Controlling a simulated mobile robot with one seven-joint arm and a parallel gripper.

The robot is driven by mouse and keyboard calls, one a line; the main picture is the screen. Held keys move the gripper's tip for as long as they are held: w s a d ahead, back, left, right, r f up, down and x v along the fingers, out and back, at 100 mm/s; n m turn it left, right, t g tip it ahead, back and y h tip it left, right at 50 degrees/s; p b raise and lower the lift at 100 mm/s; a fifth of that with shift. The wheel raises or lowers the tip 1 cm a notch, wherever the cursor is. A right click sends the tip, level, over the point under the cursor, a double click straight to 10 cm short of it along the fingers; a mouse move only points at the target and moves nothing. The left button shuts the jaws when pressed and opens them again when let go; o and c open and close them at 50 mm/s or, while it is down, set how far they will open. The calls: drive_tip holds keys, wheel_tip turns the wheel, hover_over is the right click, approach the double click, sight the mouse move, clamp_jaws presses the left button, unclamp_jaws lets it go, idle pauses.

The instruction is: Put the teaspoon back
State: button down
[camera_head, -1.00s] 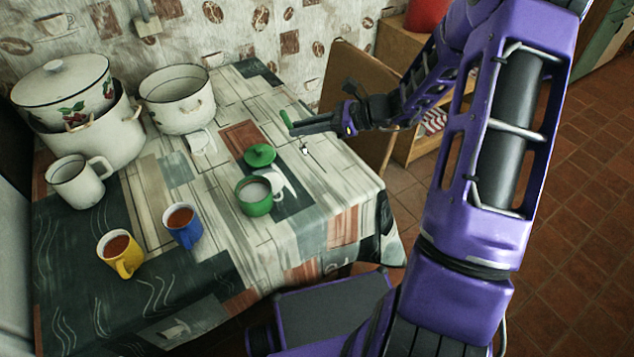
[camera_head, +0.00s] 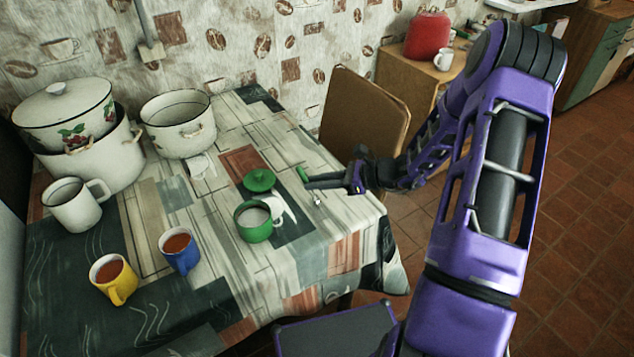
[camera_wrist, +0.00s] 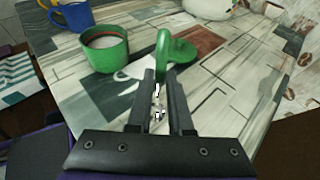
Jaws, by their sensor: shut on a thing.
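My gripper (camera_head: 308,181) is shut on the teaspoon, over the right part of the table. The teaspoon's green handle (camera_wrist: 162,48) stands up beyond the fingertips in the wrist view. Its bright metal part (camera_wrist: 158,102) shows between the fingers, and below them in the head view (camera_head: 317,200). I cannot tell whether it touches the table.
A blue mug (camera_head: 181,257) and a yellow mug (camera_head: 118,290) with brown drink stand front left. A white mug (camera_head: 73,212), stacked pots (camera_head: 72,133) and an open white pot (camera_head: 180,138) stand behind. A chair (camera_head: 362,122) is beyond the table's right edge.

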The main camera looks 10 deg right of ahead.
drive_tip(key=shift+f, duration=0.15)
drive_tip(key=c, duration=0.8)
unclamp_jaws()
drive_tip(key=shift+c, duration=0.2)
drive_tip(key=shift+d+r, duration=0.15)
drive_tip(key=shift+r, duration=0.15)
drive_tip(key=v, duration=1.1)
drive_tip(key=shift+s+d+p, duration=0.25)
drive_tip(key=shift+d+p, duration=0.05)
drive_tip(key=shift+p, duration=0.1)
